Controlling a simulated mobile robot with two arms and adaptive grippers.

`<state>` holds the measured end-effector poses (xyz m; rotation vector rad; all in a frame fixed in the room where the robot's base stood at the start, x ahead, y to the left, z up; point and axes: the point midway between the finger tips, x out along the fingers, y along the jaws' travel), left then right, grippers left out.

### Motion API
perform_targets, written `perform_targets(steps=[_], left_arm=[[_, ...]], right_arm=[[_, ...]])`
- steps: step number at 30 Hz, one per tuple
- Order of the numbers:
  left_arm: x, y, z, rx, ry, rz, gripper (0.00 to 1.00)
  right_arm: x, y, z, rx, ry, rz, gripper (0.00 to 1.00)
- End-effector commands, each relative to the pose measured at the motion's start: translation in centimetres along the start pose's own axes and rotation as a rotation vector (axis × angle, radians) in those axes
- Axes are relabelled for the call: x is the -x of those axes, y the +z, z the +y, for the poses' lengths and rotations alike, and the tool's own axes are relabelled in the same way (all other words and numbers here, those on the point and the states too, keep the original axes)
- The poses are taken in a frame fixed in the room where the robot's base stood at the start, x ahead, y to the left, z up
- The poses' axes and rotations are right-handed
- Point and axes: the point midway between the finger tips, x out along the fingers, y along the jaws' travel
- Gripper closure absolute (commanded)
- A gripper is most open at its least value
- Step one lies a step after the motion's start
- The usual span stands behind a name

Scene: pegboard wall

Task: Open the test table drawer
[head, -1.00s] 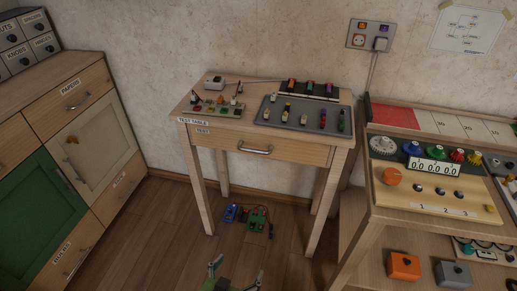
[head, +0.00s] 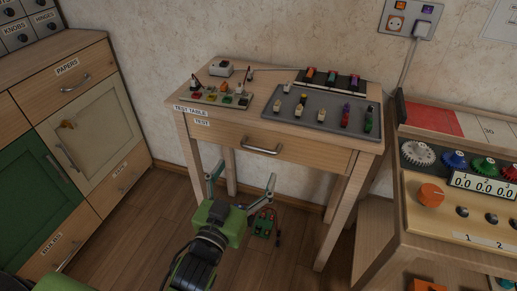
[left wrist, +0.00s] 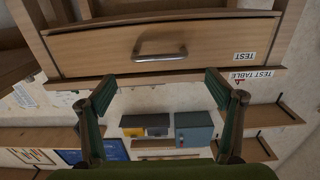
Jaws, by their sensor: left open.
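The test table (head: 178,114) stands against the wall in the middle of the head view. Its drawer (head: 310,151) is closed, with a metal bar handle (head: 262,150) on the front. In the left wrist view the drawer front (left wrist: 220,42) and its handle (left wrist: 159,54) show at the top, with the labels upside down. My left gripper (head: 241,180) is open and empty, in front of the table and lower than the handle in the picture. Its fingers (left wrist: 160,85) point toward the drawer without touching the handle. My right gripper is not in view.
A grey tray (head: 335,125) with small parts and a board of coloured pieces (head: 221,97) lie on the tabletop. A workbench (head: 455,225) stands close on the right, a cabinet (head: 90,130) on the left.

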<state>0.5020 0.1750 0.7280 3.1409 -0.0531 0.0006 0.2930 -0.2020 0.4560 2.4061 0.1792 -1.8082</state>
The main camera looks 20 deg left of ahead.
Motion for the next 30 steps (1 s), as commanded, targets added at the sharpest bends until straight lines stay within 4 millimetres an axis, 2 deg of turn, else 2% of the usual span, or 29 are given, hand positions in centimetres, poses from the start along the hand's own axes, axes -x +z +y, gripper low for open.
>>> perform_targets(steps=[9,15,21,30], left_arm=[[-5.3,0.0,0.0,-0.001,0.001,0.003,0.16],[-8.0,0.0,0.0,0.000,0.001,0.001,0.16],[-9.3,0.1,0.0,0.000,0.001,-0.001,0.16],[-9.5,0.0,0.0,0.000,0.001,-0.001,0.16]], right_arm=[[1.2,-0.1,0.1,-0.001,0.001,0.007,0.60],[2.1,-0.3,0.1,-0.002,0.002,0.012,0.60],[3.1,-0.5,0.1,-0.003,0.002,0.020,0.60],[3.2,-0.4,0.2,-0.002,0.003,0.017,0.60]])
